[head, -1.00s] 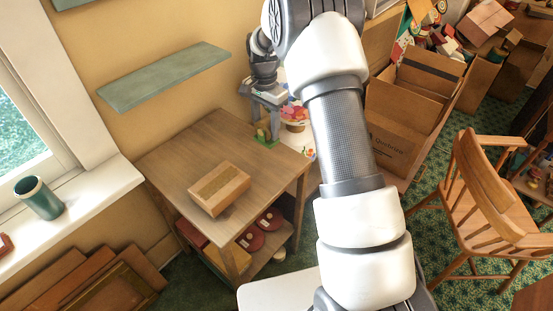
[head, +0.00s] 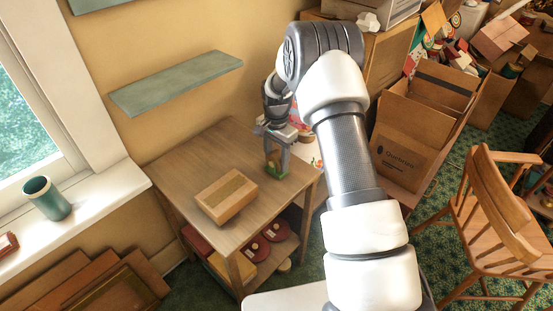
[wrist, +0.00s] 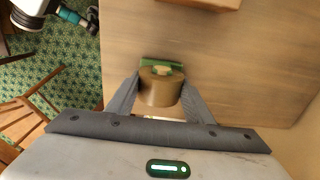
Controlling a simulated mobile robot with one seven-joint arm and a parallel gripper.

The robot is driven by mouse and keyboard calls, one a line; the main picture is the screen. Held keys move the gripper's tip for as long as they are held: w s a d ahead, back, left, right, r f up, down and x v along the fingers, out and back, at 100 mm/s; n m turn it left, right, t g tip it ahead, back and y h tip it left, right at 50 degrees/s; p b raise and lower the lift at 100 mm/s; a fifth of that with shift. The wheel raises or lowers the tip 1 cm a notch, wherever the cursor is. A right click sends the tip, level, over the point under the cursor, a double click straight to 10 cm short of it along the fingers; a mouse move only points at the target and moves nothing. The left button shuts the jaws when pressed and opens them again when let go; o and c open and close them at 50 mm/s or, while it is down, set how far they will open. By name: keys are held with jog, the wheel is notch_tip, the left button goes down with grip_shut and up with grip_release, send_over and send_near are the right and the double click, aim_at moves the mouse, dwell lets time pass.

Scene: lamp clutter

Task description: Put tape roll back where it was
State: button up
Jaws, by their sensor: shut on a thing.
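The tape roll (wrist: 161,89) is a brown round roll with a green part behind it in the wrist view. My gripper (wrist: 160,95) is shut on it, with one finger on each side. In the head view my gripper (head: 276,160) points down over the right back part of the wooden table (head: 188,155). The green part and a little of the tape roll (head: 278,170) show between and below the fingers there. I cannot tell whether the roll touches the tabletop.
A cardboard box (head: 226,197) lies on the table, left and in front of my gripper. A green wall shelf (head: 175,80) hangs above. Red round things (head: 256,248) sit on the lower shelf. An open carton (head: 405,150) and a wooden chair (head: 495,210) stand right. The table's left back is clear.

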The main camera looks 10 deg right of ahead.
jog(key=o, duration=0.9)
jog(key=shift+f, duration=0.1)
